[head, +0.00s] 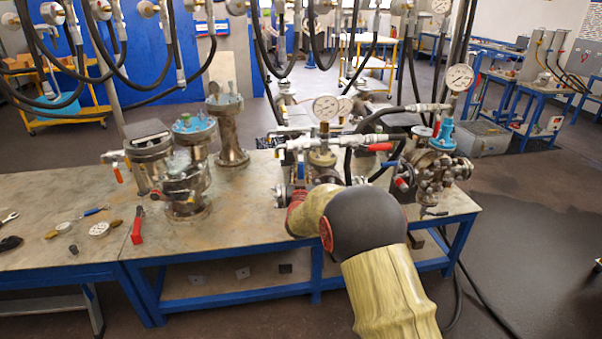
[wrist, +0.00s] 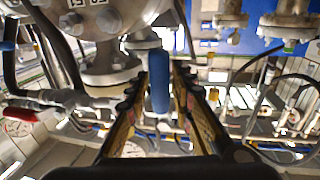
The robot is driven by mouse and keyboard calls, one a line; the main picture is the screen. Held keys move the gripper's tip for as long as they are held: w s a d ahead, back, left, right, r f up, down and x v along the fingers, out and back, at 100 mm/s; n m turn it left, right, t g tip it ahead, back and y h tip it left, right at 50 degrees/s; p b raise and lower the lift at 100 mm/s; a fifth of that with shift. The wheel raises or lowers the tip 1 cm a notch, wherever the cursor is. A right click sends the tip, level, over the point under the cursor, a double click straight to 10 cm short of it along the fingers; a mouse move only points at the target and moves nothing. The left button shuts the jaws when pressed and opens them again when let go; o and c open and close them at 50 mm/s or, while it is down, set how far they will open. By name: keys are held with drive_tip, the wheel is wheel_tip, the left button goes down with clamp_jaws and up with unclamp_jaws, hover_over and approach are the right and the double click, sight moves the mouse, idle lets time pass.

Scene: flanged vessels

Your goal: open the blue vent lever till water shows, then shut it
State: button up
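The blue vent lever (wrist: 159,82) hangs upright in the wrist view, below a metal fitting beside a large flanged vessel (wrist: 108,45). My gripper (wrist: 160,86) has one finger on each side of the lever. The fingers are apart, with narrow gaps between them and the blue handle, so the lever is between them and not visibly clamped. No water shows at the fitting.
The bench (head: 250,222) carries several flanged vessels, such as one at the left (head: 187,180) and one at the right (head: 436,165). A pressure gauge (head: 325,107) and a hose assembly with a red handle (head: 380,147) stand just behind my arm. Hoses hang above.

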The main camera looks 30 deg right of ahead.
clamp_jaws()
